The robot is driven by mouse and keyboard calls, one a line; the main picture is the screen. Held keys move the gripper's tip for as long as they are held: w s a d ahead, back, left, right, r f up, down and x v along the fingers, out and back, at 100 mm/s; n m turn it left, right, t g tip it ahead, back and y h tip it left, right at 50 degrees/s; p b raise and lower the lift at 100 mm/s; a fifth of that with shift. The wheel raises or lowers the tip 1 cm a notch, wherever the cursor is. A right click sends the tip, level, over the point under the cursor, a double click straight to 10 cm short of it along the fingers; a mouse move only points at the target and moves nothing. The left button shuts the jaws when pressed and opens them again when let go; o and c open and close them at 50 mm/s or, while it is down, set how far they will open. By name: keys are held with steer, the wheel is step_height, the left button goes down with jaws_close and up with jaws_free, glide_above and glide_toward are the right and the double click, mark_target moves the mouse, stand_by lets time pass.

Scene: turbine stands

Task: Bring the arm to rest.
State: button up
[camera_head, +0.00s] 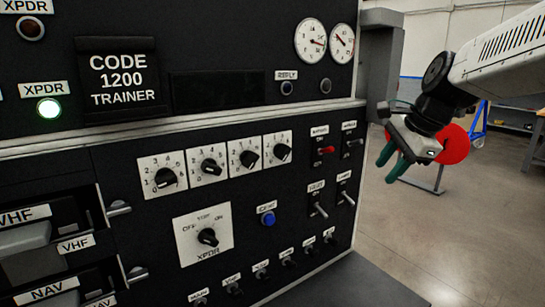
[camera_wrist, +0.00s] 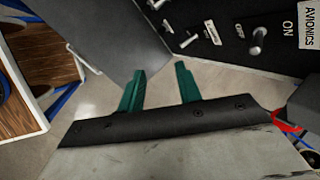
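My gripper (camera_head: 392,166) hangs at the right of the head view, to the right of the trainer panel's edge and apart from it. Its two green fingers point down and to the left. In the wrist view the fingers of my gripper (camera_wrist: 160,88) stand apart with only floor between them, so it is open and empty. My white arm comes in from the upper right of the head view.
The black trainer panel (camera_head: 110,172) with knobs, switches and gauges fills the left and middle of the head view. A red disc (camera_head: 455,145) shows behind the gripper. A wooden-topped bench (camera_wrist: 45,62) is at the wrist view's left. Open floor (camera_head: 460,230) lies right.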

steer(key=s+f+n+g+h, duration=0.1)
steer(key=s+f+n, duration=0.2)
steer(key=s, duration=0.6)
steer(key=s+f+n+g+h, duration=0.1)
steer(key=s+f+n, duration=0.2)
steer(key=s+n, duration=0.4)
steer(key=s+f+n+g+h, duration=0.1)
steer(key=s+f+n, duration=0.2)
steer(key=s, duration=0.9)
steer(key=n, duration=0.3)
steer(key=shift+s+d+f, duration=0.15)
steer(key=shift+s+d, duration=0.25)
